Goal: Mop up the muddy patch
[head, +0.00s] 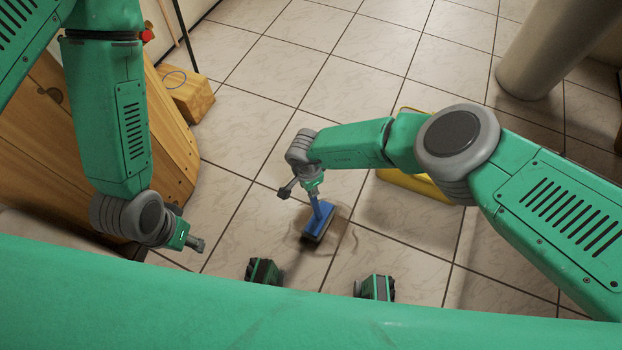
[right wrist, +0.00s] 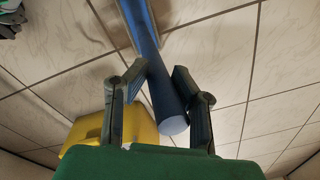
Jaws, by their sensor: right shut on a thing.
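My right gripper (head: 313,187) is shut on the blue handle of a mop (head: 319,217), which points down at the tiled floor. The mop's flat head is at the muddy patch (head: 340,236), a faint brown smear on the tiles; whether it presses on the floor is hard to tell. In the right wrist view the mop's blue handle (right wrist: 163,85) runs between the dark fingers of the right gripper (right wrist: 158,82), and a brownish smear (right wrist: 95,30) shows beyond. My left gripper (head: 190,242) hangs at the left, apart from the mop; its fingers are too small to read.
A yellow bucket-like thing (head: 400,180) stands behind my right arm, partly hidden; it also shows in the right wrist view (right wrist: 85,138). A wooden cabinet (head: 100,150) and a wooden block (head: 188,95) are at the left. A pale round column (head: 545,55) stands at upper right. The tiles at the upper middle are clear.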

